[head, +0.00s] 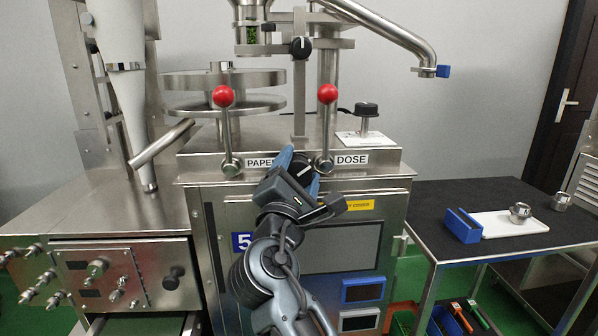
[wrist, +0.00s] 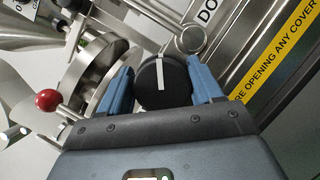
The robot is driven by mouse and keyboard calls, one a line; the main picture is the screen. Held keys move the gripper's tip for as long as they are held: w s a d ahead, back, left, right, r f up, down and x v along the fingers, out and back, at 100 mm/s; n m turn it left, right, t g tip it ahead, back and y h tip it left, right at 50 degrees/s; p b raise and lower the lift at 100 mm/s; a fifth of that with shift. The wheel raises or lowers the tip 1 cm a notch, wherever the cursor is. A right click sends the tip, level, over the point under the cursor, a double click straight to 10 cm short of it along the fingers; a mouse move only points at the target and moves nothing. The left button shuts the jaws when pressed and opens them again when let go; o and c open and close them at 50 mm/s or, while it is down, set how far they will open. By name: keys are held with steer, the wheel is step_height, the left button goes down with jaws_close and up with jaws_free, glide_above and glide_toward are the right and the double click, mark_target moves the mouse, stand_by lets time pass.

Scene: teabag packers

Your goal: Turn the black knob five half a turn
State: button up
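The black knob (wrist: 152,97) is round with a white pointer line, on the steel front of the machine marked with a blue 5 label (head: 241,241). In the wrist view the line runs nearly upright. My gripper (wrist: 160,66) is open, with one blue finger on each side of the knob. The right finger looks very close to its edge and a slim gap shows at the left; contact is hard to tell. My gripper (head: 300,168) partly hides the knob in the head view.
Two red-balled levers (head: 223,97) (head: 327,94) rise just above my gripper. Another black knob with a white mark (head: 301,47) sits higher up. A yellow warning label (head: 360,205) is at the right. A dark side table (head: 440,200) holds a white board and metal cups.

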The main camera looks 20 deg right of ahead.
mark_target(296, 177)
steer(key=shift+o, duration=0.8)
steer(key=shift+w+a+f, duration=0.1)
steer(key=shift+a+f, duration=0.3)
steer(key=shift+f, duration=0.2)
steer(key=shift+r, duration=0.25)
steer(key=shift+s+a+f, duration=0.15)
steer(key=shift+s+f, duration=0.05)
steer(key=shift+s, duration=0.1)
steer(key=shift+s+r+v, duration=0.1)
steer(key=shift+r+v, duration=0.05)
steer(key=shift+v, duration=0.7)
steer(key=shift+s+r+v, duration=0.15)
steer(key=shift+v, duration=0.75)
steer(key=shift+d+v, duration=0.15)
steer(key=shift+v, duration=0.85)
steer(key=shift+d+v, duration=0.15)
steer(key=shift+v, duration=0.85)
steer(key=shift+s, duration=0.2)
steer(key=v, duration=0.8)
steer(key=shift+b, duration=0.35)
